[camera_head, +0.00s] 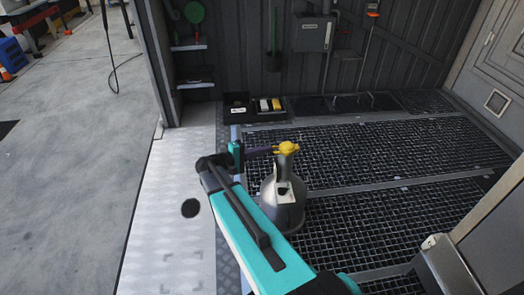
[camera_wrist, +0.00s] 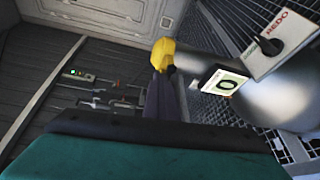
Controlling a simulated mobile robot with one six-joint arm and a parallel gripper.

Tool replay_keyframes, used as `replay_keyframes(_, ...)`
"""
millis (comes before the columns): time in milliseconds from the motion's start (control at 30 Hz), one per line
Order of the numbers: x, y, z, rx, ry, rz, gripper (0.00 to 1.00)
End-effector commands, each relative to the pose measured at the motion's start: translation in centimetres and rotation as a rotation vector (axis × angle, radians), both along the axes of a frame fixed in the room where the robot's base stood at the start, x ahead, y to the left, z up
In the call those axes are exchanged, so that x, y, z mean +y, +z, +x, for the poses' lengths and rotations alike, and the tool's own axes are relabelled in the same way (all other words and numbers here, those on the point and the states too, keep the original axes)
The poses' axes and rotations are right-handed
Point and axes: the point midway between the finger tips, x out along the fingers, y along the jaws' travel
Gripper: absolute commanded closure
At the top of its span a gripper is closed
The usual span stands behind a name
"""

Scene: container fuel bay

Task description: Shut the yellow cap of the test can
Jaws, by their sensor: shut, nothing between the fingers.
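The test can is a grey metal can (camera_head: 283,207) with a wide round body and a narrow neck, upright on the grating. Its yellow cap (camera_head: 288,148) sits at the top of the neck. My gripper (camera_head: 272,150) is shut, with its dark fingertips at the left side of the cap, touching or very close to it. In the wrist view the yellow cap (camera_wrist: 163,54) is at the fingertips' far end, and the grey can body (camera_wrist: 240,90) with a labelled tag is to the right. I cannot tell whether the cap is fully closed.
A dark tray (camera_head: 254,106) with small yellow and white items lies by the back wall. A post (camera_head: 452,265) stands at the lower right. Open floor (camera_head: 75,130) is at left; the grating (camera_head: 400,150) right of the can is clear.

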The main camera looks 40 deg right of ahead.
Motion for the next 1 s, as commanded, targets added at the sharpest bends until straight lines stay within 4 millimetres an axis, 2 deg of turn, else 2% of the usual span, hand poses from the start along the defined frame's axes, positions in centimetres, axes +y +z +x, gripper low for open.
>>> replay_keyframes(467,0.7,-0.2,0.3,-0.001,0.008,0.011,1.00)
replay_keyframes(667,1.2,1.3,0.5,-0.002,0.006,0.007,1.00)
replay_keyframes(867,2.3,3.9,1.1,-0.003,0.006,0.002,1.00)
replay_keyframes(1000,4.4,3.6,1.5,-0.001,0.009,0.002,1.00)
